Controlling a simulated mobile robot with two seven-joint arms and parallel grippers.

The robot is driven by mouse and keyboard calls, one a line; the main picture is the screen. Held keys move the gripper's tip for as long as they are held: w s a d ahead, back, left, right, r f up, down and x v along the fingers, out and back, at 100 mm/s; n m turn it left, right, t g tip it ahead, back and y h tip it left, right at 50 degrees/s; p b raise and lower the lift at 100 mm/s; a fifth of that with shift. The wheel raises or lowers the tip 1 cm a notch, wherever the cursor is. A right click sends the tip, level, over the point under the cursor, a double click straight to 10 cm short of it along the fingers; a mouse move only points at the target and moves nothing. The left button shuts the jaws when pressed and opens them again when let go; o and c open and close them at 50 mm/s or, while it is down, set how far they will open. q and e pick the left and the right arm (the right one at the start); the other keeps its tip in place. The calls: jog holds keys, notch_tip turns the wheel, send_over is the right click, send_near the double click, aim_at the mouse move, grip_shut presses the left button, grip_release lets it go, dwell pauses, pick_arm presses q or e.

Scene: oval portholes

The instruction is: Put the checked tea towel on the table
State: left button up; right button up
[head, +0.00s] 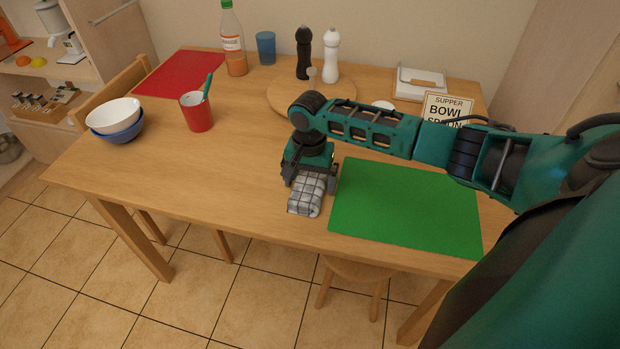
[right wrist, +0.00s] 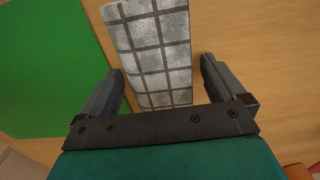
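The checked tea towel (head: 305,197), folded and grey-white with dark lines, is at the front part of the wooden table (head: 215,165), just left of the green mat. It appears to lie on the tabletop. My right gripper (head: 308,181) is right over it, pointing down. In the right wrist view the towel (right wrist: 150,40) runs between the two fingers of the gripper (right wrist: 161,66), with a gap showing on each side, so the gripper is open. The towel's end under the gripper is hidden. My left gripper is not in view.
The green mat (head: 405,210) lies right of the towel. A red cup (head: 197,112), stacked bowls (head: 115,120) and a red mat (head: 180,72) are at left. A bottle, blue cup, mills on a round board (head: 285,97) and a sign (head: 446,108) stand behind. The table's front-left is clear.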

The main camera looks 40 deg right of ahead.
aim_at(309, 180)
notch_tip(309, 180, up, 12)
jog(key=shift+r+p, duration=0.2)
jog(key=shift+p, duration=0.75)
